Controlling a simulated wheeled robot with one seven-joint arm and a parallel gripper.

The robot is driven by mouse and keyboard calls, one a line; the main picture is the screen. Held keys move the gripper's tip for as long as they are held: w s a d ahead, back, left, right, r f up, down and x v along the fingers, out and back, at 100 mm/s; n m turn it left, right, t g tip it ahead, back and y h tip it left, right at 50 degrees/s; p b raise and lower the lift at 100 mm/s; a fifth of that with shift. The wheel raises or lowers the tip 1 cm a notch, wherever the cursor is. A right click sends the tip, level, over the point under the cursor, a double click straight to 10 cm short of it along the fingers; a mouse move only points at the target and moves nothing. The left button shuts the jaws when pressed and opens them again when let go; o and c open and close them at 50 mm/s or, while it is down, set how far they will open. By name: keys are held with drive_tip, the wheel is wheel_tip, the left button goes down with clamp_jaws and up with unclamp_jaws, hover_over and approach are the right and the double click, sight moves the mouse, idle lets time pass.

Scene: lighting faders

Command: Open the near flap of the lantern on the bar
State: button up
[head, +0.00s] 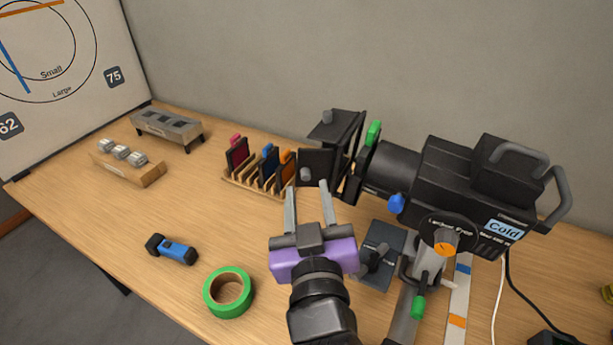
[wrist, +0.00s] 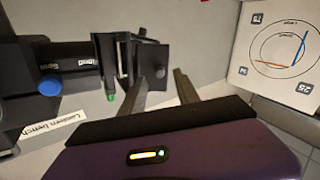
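The black lantern (head: 440,185) lies at the right in the head view, its front end to the left; its barrel also shows in the wrist view (wrist: 75,55). Black flaps stand at its front. The near flap (head: 318,163) is a dark square panel with a grey knob (head: 305,174) on its left part; it appears in the wrist view (wrist: 155,58) beyond the fingertips. My gripper (head: 307,186) is open and empty, its two fingers apart just in front of this flap. Whether a fingertip touches the flap or knob cannot be told.
An upper flap (head: 337,127) and green handle (head: 374,133) are close by. A rack of coloured filters (head: 262,168) stands left of the flap. Green tape (head: 228,292) and a blue torch (head: 173,250) lie on the table.

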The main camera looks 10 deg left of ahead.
sight(306, 178)
drive_tip(key=shift+w+a, duration=0.15)
drive_tip(key=shift+w, duration=0.65)
drive_tip(key=shift+w+a, duration=0.15)
drive_tip(key=shift+w, duration=0.65)
clamp_jaws()
